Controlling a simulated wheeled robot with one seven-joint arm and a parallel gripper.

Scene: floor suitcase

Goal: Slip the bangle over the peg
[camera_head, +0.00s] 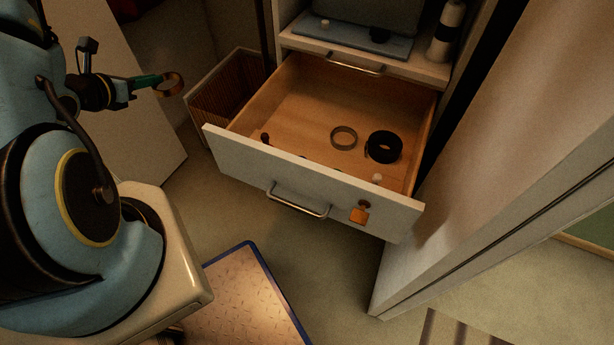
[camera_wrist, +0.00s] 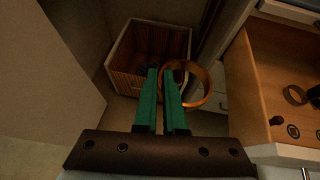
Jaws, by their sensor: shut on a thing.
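My gripper (camera_head: 157,80) has green fingers and is shut on a copper-coloured bangle (camera_head: 180,84). In the wrist view the bangle (camera_wrist: 206,85) sticks out to the right of the fingertips (camera_wrist: 160,72), its hole open towards me. It is held in the air, left of the open drawer, in front of the slatted bin. A small dark peg-like piece (camera_head: 265,138) stands in the drawer near its front left corner; it also shows in the wrist view (camera_wrist: 276,120). I cannot tell for sure that it is the peg. The bangle is well apart from it.
The open wooden drawer (camera_head: 290,95) also holds a brownish ring (camera_head: 343,138), a thick black ring (camera_head: 384,147) and a small white piece (camera_head: 377,177). A slatted bin (camera_head: 228,86) stands left of it. A shelf with a bottle (camera_head: 446,30) is above. A pale door (camera_head: 500,130) stands at right.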

